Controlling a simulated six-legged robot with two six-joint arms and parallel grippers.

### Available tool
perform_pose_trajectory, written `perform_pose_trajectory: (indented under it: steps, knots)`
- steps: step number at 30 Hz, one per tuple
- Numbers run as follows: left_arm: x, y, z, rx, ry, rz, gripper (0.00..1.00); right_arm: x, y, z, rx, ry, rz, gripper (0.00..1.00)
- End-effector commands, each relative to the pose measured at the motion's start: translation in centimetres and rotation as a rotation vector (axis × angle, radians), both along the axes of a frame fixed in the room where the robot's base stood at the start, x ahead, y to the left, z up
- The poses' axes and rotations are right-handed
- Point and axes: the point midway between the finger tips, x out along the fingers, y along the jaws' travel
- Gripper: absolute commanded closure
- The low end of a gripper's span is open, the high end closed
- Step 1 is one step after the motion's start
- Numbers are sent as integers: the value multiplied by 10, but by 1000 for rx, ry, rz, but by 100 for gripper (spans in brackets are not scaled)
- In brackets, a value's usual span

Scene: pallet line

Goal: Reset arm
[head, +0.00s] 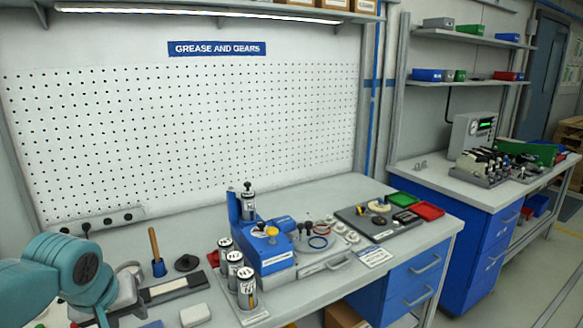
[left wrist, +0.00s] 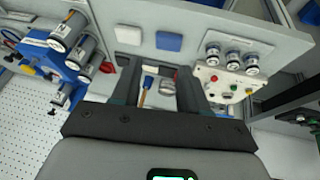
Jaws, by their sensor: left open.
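My left arm comes in from the lower left of the head view, with its teal wrist over the near left part of the grey bench (head: 330,195). My left gripper (head: 170,288) is over the bench, left of the metal cans. In the left wrist view its two dark fingers (left wrist: 160,78) stand apart, with nothing visibly held. A wooden-handled brush (head: 155,248) shows beyond the gripper in the head view; its handle also shows between the fingers in the left wrist view (left wrist: 147,86). My right gripper is in neither view.
A blue machine (head: 268,250) stands mid-bench, with several cans (head: 246,287) beside it. A white block (head: 195,315) lies near the front. A button panel (left wrist: 228,83) shows in the left wrist view. Green (head: 402,198) and red (head: 427,211) trays sit at the bench's right end.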

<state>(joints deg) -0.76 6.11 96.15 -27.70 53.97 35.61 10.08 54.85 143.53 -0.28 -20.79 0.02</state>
Motion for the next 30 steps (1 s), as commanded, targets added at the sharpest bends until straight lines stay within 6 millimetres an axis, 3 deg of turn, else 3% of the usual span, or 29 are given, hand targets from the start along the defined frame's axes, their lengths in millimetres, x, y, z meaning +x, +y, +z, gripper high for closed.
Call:
perform_pose_trajectory:
  steps: [8, 11, 13, 16, 18, 21, 25, 27, 30]
  knots:
    - [12, -44, -97, -65, 78, -150, 56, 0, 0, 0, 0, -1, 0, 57]
    - [7, -67, -147, -108, 116, -213, 56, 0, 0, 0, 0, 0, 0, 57]
    - [-4, -88, -192, -150, 150, -262, 56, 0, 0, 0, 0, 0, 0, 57]
    - [-35, -120, -263, -221, 204, -322, 56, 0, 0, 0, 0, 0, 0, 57]
    - [-67, -140, -309, -266, 239, -348, 56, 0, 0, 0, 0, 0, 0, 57]
    - [-117, -162, -358, -312, 284, -366, 56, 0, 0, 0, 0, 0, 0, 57]
    - [-173, -177, -394, -333, 330, -371, 56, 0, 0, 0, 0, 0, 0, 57]
    - [-193, -180, -404, -332, 345, -372, 56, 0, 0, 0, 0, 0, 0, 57]
    - [-207, -182, -409, -329, 354, -372, 56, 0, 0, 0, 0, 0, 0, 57]
